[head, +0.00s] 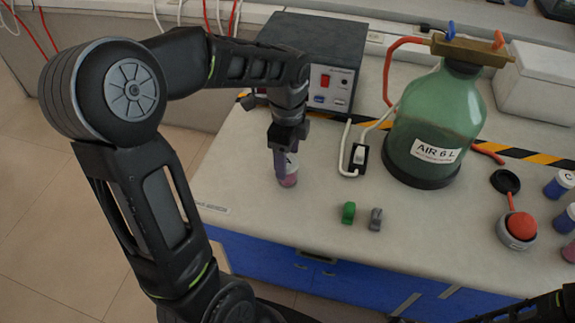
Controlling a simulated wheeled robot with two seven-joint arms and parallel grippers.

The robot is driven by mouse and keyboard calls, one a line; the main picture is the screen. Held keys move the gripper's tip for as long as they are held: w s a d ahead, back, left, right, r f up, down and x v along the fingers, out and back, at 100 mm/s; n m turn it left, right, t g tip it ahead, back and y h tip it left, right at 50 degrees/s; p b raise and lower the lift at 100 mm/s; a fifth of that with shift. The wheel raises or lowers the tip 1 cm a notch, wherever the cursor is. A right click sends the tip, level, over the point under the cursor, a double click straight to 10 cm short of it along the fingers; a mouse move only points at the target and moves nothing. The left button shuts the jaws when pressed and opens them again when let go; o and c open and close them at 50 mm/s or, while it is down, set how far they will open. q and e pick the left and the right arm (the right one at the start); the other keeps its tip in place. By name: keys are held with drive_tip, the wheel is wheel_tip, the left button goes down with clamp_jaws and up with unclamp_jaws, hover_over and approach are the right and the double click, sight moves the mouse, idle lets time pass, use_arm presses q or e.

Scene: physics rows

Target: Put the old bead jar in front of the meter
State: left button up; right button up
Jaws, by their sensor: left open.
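A small jar with a pale label and pinkish contents (289,180) stands on the left part of the bench. I cannot tell from its label whether it is the old bead jar. My left gripper (285,166) points down at this jar, is open, and hides much of it; contact is unclear. A dark grey box (318,58) with a red switch and blue socket on its front panel stands behind, possibly the meter. More small jars (559,184) with coloured contents stand at the right edge. My right gripper is out of view.
A large green bottle (430,125) labelled AIR stands at the back middle, with hoses. A black switch (358,158) on a white cable lies left of it. Green (348,212) and grey (376,219) small pieces stand near the front. A red-topped round item (520,228) is at right.

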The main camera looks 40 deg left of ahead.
sight(288, 161)
use_arm(q)
wheel_tip(288, 161, up, 7)
drive_tip(key=shift+r, duration=0.15)
